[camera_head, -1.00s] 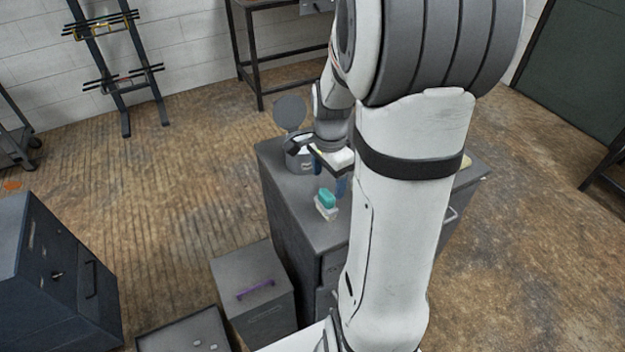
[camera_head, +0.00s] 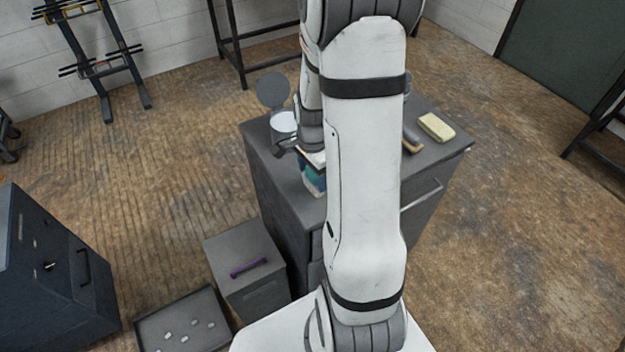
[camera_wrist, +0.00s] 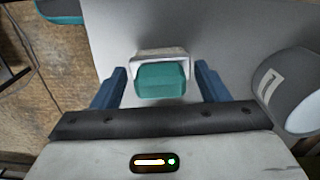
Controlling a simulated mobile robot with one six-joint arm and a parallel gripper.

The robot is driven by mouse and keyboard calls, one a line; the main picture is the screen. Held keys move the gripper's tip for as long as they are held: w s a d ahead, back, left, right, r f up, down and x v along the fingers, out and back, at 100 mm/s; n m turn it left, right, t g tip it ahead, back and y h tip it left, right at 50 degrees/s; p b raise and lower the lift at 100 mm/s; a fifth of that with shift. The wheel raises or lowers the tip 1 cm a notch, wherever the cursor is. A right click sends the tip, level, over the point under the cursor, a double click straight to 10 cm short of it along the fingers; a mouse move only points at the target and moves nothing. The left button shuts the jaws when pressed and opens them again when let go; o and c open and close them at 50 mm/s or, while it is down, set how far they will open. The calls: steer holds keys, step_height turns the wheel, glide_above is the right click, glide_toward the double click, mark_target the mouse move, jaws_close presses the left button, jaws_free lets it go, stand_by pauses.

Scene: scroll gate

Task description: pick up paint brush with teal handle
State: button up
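The teal-handled brush (camera_wrist: 162,82) shows in the wrist view as a teal block with a pale grey-white part (camera_wrist: 160,55) behind it. It is on the grey cabinet top (camera_wrist: 225,30). My gripper (camera_wrist: 160,72) is open, with one blue finger on each side of the teal part and a gap on both sides. In the head view my gripper (camera_head: 312,172) is low over the cabinet, and the teal part is mostly hidden by it and my arm.
An open can (camera_head: 284,124) with a raised round lid (camera_head: 273,90) stands close by; it also shows in the wrist view (camera_wrist: 285,85). A yellow block (camera_head: 437,126) and a wooden-handled item (camera_head: 411,142) lie at the cabinet's right. A purple-handled box (camera_head: 235,258) stands below.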

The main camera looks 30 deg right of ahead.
steer(key=c, duration=1)
step_height(320, 180, up, 10)
steer(key=shift+r+b, duration=0.1)
steer(key=shift+b, duration=0.35)
steer(key=o, duration=0.4)
steer(key=shift+c, duration=1.3)
